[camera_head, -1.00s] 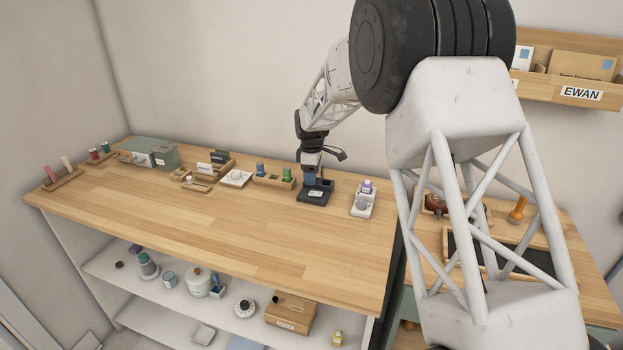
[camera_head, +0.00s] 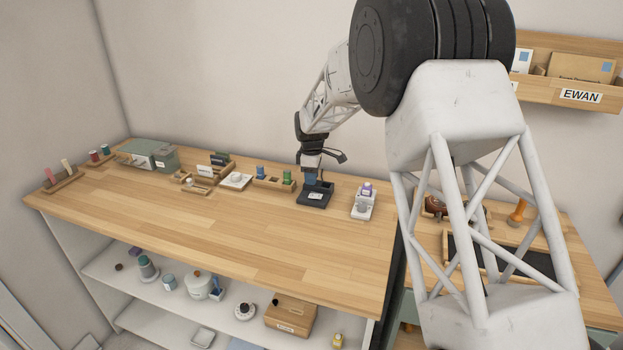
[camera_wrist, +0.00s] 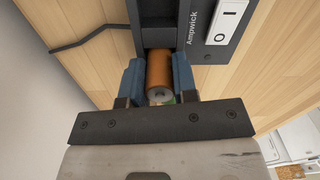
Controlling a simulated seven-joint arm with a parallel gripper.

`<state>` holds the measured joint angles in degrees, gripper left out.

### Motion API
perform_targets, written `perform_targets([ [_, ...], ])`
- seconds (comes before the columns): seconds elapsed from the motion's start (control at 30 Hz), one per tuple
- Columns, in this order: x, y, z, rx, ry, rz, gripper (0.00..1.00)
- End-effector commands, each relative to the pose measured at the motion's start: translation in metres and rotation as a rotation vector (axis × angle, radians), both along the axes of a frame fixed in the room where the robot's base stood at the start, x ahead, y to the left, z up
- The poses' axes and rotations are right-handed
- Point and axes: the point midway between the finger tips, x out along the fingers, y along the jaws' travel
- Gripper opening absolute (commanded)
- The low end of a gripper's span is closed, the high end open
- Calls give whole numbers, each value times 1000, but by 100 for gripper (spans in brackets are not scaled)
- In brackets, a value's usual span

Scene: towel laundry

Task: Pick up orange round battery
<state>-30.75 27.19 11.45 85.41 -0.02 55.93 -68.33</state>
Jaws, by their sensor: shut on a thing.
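The orange round battery (camera_wrist: 159,72) is between the two blue finger pads of my gripper (camera_wrist: 159,85) in the wrist view, and the fingers are shut on it. Its far end reaches into a slot of the dark device marked "Ampwick" (camera_wrist: 218,48). I cannot tell how deep it sits there. In the head view my gripper (camera_head: 311,178) is directly over the dark device (camera_head: 314,199) on the wooden counter, and the battery is hidden.
A white holder with a purple-topped item (camera_head: 363,202) stands just right of the device. A wooden rack with small cylinders (camera_head: 273,182) stands just left. A black cable (camera_wrist: 90,36) runs from the device. The counter's front (camera_head: 230,235) is clear.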

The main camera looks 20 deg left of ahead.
Motion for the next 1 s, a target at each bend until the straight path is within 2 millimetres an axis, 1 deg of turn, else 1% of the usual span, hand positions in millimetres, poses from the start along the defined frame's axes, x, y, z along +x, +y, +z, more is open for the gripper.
perform_targets([
  [0.23,0,0,12,1,-2,0,2],
  [0.47,-1,0,38,1,-2,0,2],
  [0.5,-5,-3,36,0,1,0,2],
  [0.77,-32,-18,40,1,-1,0,2],
  [1.0,-62,-36,43,0,-1,0,2],
])
